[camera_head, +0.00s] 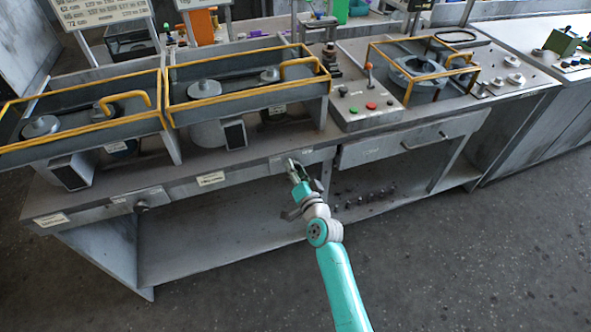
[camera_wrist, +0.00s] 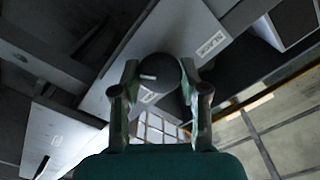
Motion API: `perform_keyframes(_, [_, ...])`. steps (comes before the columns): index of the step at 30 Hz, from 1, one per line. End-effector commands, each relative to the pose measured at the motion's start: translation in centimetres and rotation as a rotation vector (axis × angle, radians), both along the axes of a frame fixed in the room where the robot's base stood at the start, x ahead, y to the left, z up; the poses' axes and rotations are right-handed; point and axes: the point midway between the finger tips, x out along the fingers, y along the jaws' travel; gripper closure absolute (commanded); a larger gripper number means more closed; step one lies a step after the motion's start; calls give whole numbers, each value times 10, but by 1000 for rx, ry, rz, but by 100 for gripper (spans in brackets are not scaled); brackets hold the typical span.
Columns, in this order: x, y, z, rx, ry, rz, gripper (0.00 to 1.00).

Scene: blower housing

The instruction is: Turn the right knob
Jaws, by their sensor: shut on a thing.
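The right knob is a dark round knob (camera_wrist: 158,72) with a short white mark on its face. In the wrist view it sits between the two fingers of my gripper (camera_wrist: 158,78), one finger on each side of it. My gripper is shut on the knob. In the head view my gripper (camera_head: 294,168) reaches the front panel of the bench (camera_head: 240,177) just left of the drawer, and it hides the knob there. Another dark knob (camera_head: 141,207) sits on the same panel farther left.
A drawer (camera_head: 400,143) with a dark handle is right of my gripper. Yellow-railed trays (camera_head: 248,92) stand on the bench top. A control box (camera_head: 355,107) has red and green buttons. The lower shelf (camera_head: 215,238) is mostly bare, with small parts at right. The floor in front is clear.

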Motion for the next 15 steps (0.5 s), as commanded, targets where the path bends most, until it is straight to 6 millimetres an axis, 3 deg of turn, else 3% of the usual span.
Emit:
perform_keyframes(9, [0, 0, 0, 1, 0, 0, 91])
perform_keyframes(10, [0, 0, 0, 1, 0, 0, 51])
perform_keyframes(12, [0, 0, 0, 0, 0, 0, 34])
perform_keyframes(15, [0, 0, 0, 0, 0, 0, 31])
